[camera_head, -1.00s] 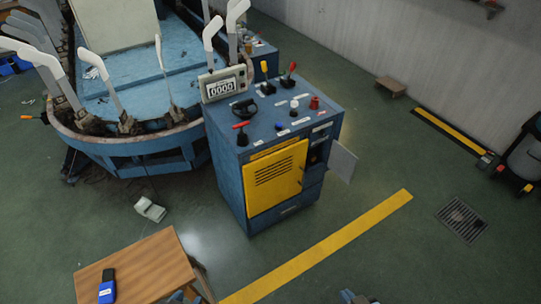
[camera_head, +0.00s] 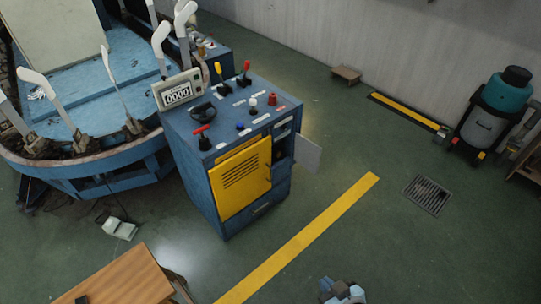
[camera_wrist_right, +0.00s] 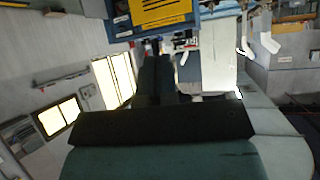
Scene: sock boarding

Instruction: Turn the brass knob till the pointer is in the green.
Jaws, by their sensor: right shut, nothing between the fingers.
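I cannot make out a brass knob, or a pointer with a green zone, in either view. The blue control cabinet (camera_head: 205,190) stands left of centre in the head view, with levers, buttons and a counter reading 0000 (camera_head: 178,92) on top. A red knob (camera_head: 271,111) is near its right edge. My right gripper (camera_wrist_right: 157,75) shows dark in the wrist view, shut and empty. In the head view, part of my right arm (camera_head: 342,290) shows at the bottom edge, well apart from the cabinet. My left gripper is out of view.
The cabinet's grey side door (camera_head: 307,153) hangs open to the right. A blue round machine (camera_head: 75,176) with white foot forms is at left. A wooden table (camera_head: 125,280) is at lower left.

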